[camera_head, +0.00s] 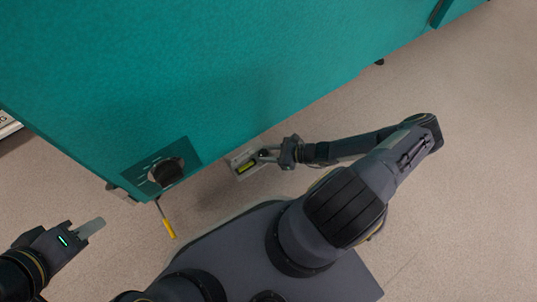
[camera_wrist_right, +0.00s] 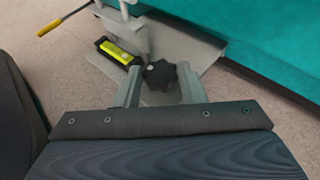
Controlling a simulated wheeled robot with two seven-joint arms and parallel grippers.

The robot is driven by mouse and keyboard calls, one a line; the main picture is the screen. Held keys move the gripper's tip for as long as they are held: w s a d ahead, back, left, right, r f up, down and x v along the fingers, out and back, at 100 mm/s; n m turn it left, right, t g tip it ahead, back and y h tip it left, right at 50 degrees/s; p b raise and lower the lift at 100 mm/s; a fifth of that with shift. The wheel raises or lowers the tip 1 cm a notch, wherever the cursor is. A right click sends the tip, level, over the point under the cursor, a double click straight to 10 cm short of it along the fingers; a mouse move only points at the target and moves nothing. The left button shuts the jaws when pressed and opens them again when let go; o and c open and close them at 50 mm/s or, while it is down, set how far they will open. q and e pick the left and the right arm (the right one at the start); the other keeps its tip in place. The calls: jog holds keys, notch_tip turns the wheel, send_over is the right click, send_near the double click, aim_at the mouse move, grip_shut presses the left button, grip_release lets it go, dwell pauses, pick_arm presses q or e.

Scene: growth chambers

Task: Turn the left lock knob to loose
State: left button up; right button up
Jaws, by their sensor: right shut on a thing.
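A black lobed lock knob (camera_wrist_right: 160,75) sits on a grey metal bracket (camera_wrist_right: 190,52) at the foot of the teal chamber. My right gripper (camera_wrist_right: 162,88) is shut on it, one finger on each side. In the head view my right gripper (camera_head: 268,155) reaches the bracket (camera_head: 238,160) from the right, and the knob is too small to tell there. A yellow-green bubble level (camera_wrist_right: 120,54) lies on the bracket beside the knob. My left gripper (camera_head: 92,228) hangs empty over the floor at the left, and its finger gap cannot be made out.
The teal chamber (camera_head: 200,75) fills the upper part of the head view. A panel with a black round dial (camera_head: 166,172) is near its lower left corner. A yellow-handled rod (camera_head: 169,229) sticks out below that corner. The floor (camera_head: 470,180) at the right is clear.

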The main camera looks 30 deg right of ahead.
jog(key=n+g+y, duration=0.1)
jog(key=n+g+b, duration=0.1)
jog(key=shift+w+d+f+n+g+y, duration=0.1)
jog(key=shift+w+d+n+g+y, duration=0.1)
jog(key=shift+w+n+g+y, duration=0.15)
jog(key=n+g, duration=0.2)
jog(key=n+g+y, duration=0.1)
jog(key=n+g, duration=0.3)
jog(key=shift+w+d+g+y, duration=0.1)
jog(key=shift+w+g+y, duration=0.15)
jog(key=shift+w+y, duration=0.1)
jog(key=o, duration=1)
jog(key=p+v, duration=0.1)
jog(key=v, duration=0.6)
jog(key=shift+w+d+p, duration=0.2)
jog(key=shift+d+p, duration=0.1)
jog(key=shift+d, duration=0.1)
